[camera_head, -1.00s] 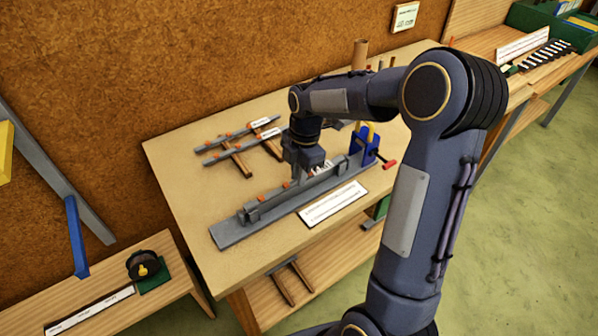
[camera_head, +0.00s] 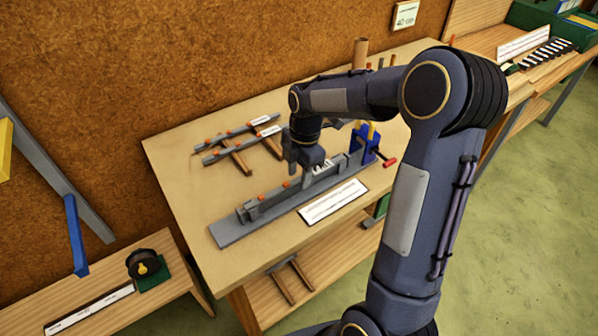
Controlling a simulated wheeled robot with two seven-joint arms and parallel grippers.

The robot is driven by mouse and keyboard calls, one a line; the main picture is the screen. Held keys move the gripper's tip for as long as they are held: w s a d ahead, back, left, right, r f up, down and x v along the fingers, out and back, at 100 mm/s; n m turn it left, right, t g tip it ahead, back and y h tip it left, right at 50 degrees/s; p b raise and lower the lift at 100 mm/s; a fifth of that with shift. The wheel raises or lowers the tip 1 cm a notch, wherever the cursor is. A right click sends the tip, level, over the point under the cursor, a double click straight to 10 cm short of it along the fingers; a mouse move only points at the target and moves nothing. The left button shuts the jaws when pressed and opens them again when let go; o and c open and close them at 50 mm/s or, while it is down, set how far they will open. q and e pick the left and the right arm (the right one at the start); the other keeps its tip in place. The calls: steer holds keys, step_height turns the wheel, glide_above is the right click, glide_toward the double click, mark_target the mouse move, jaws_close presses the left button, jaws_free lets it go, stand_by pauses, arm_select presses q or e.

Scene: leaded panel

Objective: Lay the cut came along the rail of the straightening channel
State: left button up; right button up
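The straightening channel (camera_head: 232,232) is a long grey base on the middle table, with a raised rail and a blue clamp end (camera_head: 363,143) with a red handle. A thin grey came (camera_head: 272,193) with orange marks appears to lie along the rail. Its far part is hidden by my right gripper and wrist. My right gripper (camera_head: 300,176) points down over the middle of the channel. Its fingers look parted, one on each side of the rail. Whether they touch the came is too small to tell. My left gripper is not in view.
Grey strips with orange marks rest on a wooden rack (camera_head: 238,162) behind the channel. A white label strip (camera_head: 333,202) lies in front. A low bench (camera_head: 50,300) with a dark spool stands at lower left. The table's (camera_head: 180,190) left part is clear.

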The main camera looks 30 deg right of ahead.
steer(key=r, duration=0.6)
steer(key=shift+d+r, duration=0.4)
steer(key=s+a+r+m+t+y, duration=0.1)
steer(key=s+r+m, duration=0.2)
steer(key=s+m, duration=0.15)
steer(key=s+a+r+m+t, duration=0.2)
steer(key=s+m, duration=0.2)
steer(key=s, duration=0.2)
steer(key=s+a+f+m+t, duration=0.1)
steer(key=s+a+m, duration=0.1)
steer(key=s+m, duration=0.4)
steer(key=s+a+f+m+t+y, duration=0.1)
steer(key=s+a+f+m, duration=0.1)
steer(key=s+m, duration=0.3)
steer(key=shift+s+a+f+m+t, duration=0.3)
steer(key=shift+s+a+m+t, duration=0.1)
steer(key=shift+a+m, duration=0.3)
